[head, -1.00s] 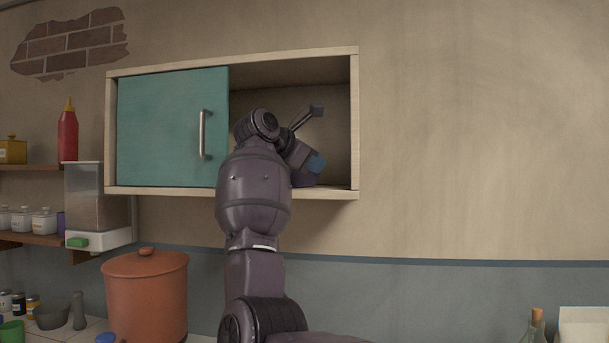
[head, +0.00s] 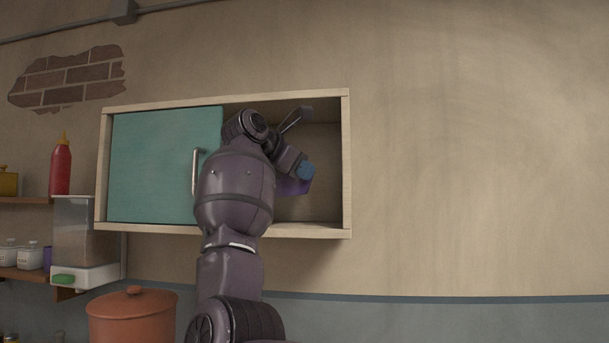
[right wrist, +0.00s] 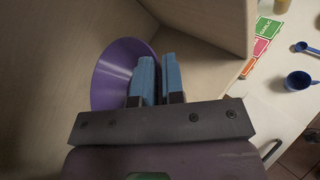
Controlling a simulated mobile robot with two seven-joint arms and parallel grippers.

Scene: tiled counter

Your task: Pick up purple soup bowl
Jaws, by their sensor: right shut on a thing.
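The purple soup bowl (head: 296,187) shows in the head view inside the open right part of the wall cabinet (head: 346,165), partly hidden by my right arm. In the right wrist view the bowl (right wrist: 112,72) is tilted, with its side against the blue finger pads. My right gripper (head: 306,170) is shut on the bowl's edge and holds it above the cabinet floor. The gripper (right wrist: 158,78) also shows in the right wrist view, its two fingers close together. My left gripper is in neither view.
A teal door (head: 155,165) with a metal handle covers the cabinet's left part. An orange pot (head: 133,318) stands below left. A dispenser (head: 76,235) and a red bottle (head: 61,168) are at the left. Blue cup (right wrist: 298,81) and spoon lie on the counter below.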

